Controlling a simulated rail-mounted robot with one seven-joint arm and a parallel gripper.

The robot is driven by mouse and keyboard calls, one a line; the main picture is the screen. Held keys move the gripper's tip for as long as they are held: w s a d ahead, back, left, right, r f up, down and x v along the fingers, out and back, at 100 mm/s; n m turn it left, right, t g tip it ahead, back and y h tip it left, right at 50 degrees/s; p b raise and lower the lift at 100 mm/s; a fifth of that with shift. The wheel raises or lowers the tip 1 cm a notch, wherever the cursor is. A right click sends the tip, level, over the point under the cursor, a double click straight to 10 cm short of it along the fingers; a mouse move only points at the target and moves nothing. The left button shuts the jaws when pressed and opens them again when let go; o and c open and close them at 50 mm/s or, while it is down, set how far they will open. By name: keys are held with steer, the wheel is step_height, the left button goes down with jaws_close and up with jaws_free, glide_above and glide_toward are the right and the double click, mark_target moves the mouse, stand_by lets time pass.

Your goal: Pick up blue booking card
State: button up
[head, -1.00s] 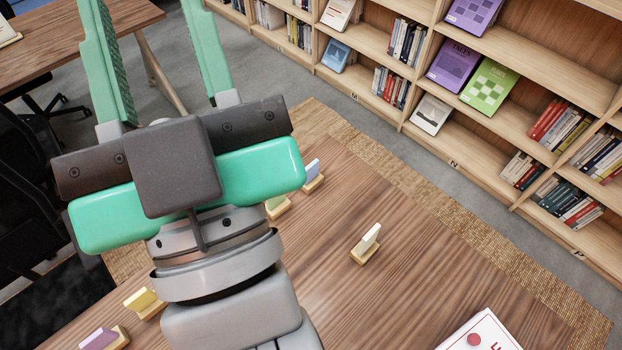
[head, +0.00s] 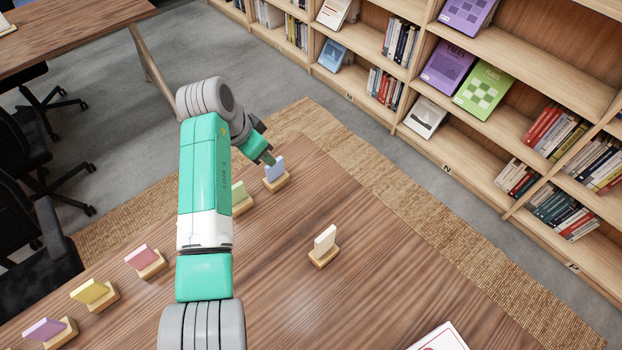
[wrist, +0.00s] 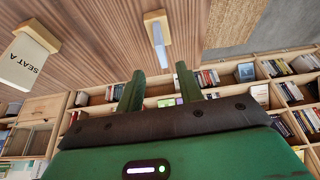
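The blue booking card (head: 274,168) stands upright in a wooden holder (head: 277,182) near the far edge of the table. In the wrist view the blue card (wrist: 159,42) shows edge-on, lined up with the gap between my fingers. My gripper (head: 265,157) is right beside the card in the head view, partly hidden by my arm. In the wrist view my gripper (wrist: 159,75) is open and empty, its two green fingers apart, with the card just beyond the tips. I cannot tell how deep the gap is.
A green card (head: 239,192) stands close to the blue one, partly behind my arm. A cream card (head: 325,241) stands to the right; pink (head: 140,257), yellow (head: 90,291) and purple (head: 44,329) cards stand at left. Bookshelves (head: 460,140) line the far side.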

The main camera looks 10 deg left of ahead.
mark_target(276, 173)
steer(key=shift+a+b+x, duration=0.25)
steer(key=shift+b+x, duration=0.35)
steer(key=shift+x, duration=0.5)
steer(key=b+x, duration=0.3)
steer(key=x, duration=0.3)
steer(key=shift+d+r, duration=0.1)
steer(key=shift+d, duration=0.05)
steer(key=shift+r, duration=0.1)
jaws_close()
